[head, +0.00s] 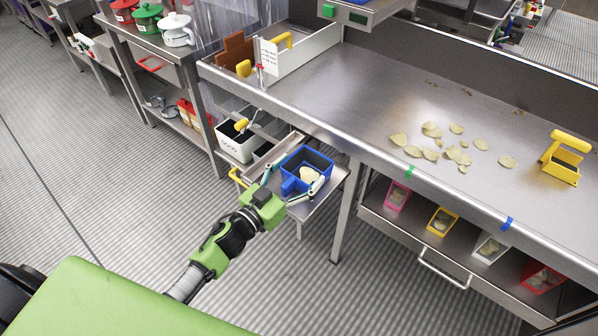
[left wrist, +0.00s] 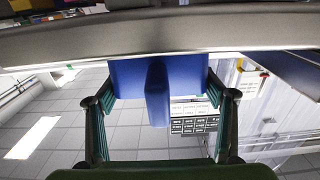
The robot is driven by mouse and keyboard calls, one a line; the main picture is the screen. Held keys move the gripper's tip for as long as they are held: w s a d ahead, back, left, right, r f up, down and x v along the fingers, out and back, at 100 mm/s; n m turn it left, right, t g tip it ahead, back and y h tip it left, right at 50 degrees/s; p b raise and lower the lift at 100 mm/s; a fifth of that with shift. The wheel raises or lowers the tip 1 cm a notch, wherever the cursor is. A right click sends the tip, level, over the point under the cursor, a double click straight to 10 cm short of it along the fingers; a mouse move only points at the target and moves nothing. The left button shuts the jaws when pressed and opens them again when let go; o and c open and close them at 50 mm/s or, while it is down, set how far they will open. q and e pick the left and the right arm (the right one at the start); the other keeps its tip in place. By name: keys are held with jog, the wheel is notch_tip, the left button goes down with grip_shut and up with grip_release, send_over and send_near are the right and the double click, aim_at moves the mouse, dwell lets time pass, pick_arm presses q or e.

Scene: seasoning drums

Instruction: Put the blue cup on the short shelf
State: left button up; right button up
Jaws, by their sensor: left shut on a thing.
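The blue cup (head: 318,160) is open at the top and has a pale chip-like piece inside. My left gripper (head: 300,178) has its two fingers on either side of the cup and is shut on it. The left wrist view shows the cup's blue wall (left wrist: 190,75) and its handle (left wrist: 156,95) between the fingers (left wrist: 160,88). The short shelf (head: 322,203) is a low steel surface beside the long counter. The cup is over this shelf in the head view; I cannot tell whether it touches. My right gripper is not in view.
The long steel counter (head: 370,100) holds scattered chips (head: 430,130) and a yellow scoop-like cup (head: 562,165). White containers (head: 238,140) stand left of the short shelf. A lower shelf has several coloured cups, including a pink one (head: 397,196). Striped floor (head: 120,200) is clear at left.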

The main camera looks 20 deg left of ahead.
aim_at(282, 188)
pick_arm(q)
jog(key=shift+r, duration=0.1)
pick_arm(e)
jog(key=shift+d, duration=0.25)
pick_arm(q)
jog(key=o, duration=1.1)
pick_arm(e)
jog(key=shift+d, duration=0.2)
pick_arm(q)
jog(key=b+v, duration=0.1)
jog(key=v, duration=1.1)
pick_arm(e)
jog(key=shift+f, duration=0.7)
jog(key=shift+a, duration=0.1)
